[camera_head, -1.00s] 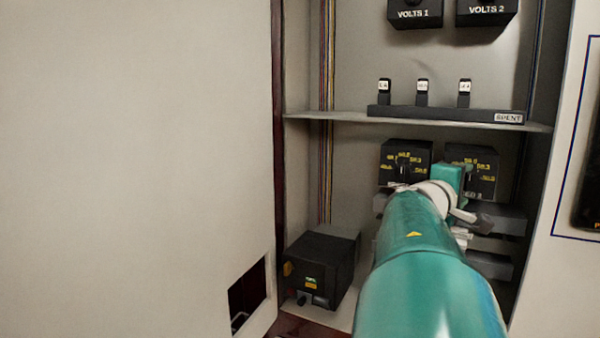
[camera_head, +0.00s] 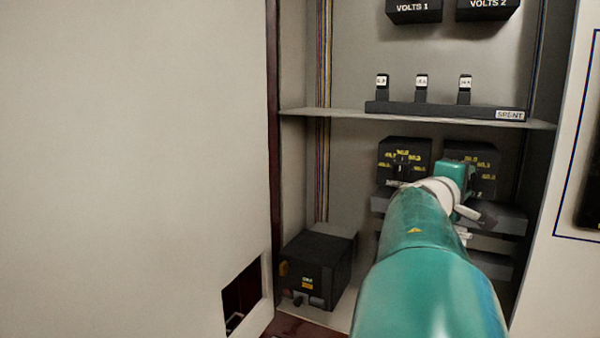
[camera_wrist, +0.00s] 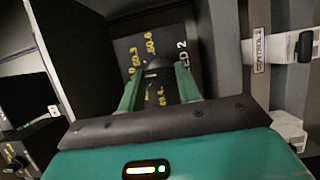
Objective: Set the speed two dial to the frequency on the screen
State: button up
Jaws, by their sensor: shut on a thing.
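The speed two dial box (camera_head: 484,160) is black with yellow numbers, at the right of the lower bay, partly hidden by my gripper (camera_head: 455,178) in the head view. In the wrist view the box's face (camera_wrist: 128,48) reads "ED 2", with yellow numbers around a dark knob (camera_wrist: 155,68). My gripper (camera_wrist: 158,78) has its two green fingers on either side of this knob, shut on it. The pointer's exact setting cannot be told. I cannot make out a screen with a readable frequency.
A similar dial box (camera_head: 404,158) stands just to the left. Above is a shelf (camera_head: 340,117) with a "SPENT" rack (camera_head: 440,110) holding three small breakers. VOLTS 1 (camera_head: 413,10) and VOLTS 2 (camera_head: 487,8) hang higher. A black box (camera_head: 315,268) sits at lower left.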

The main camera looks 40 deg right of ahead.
jog(key=shift+m, duration=0.3)
jog(key=shift+s+r+m+t+y, duration=0.1)
jog(key=shift+m+t+y, duration=0.1)
jog(key=shift+m+y, duration=0.55)
jog(key=shift+w+r+m+t+y, duration=0.1)
jog(key=shift+m+t+y, duration=0.15)
jog(key=shift+m, duration=0.95)
jog(key=shift+s+r+m+t+y, duration=0.15)
jog(key=shift+m+y, duration=0.35)
jog(key=shift+m, duration=0.45)
jog(key=shift+f, duration=0.1)
jog(key=o, duration=1)
jog(key=shift+c, duration=0.2)
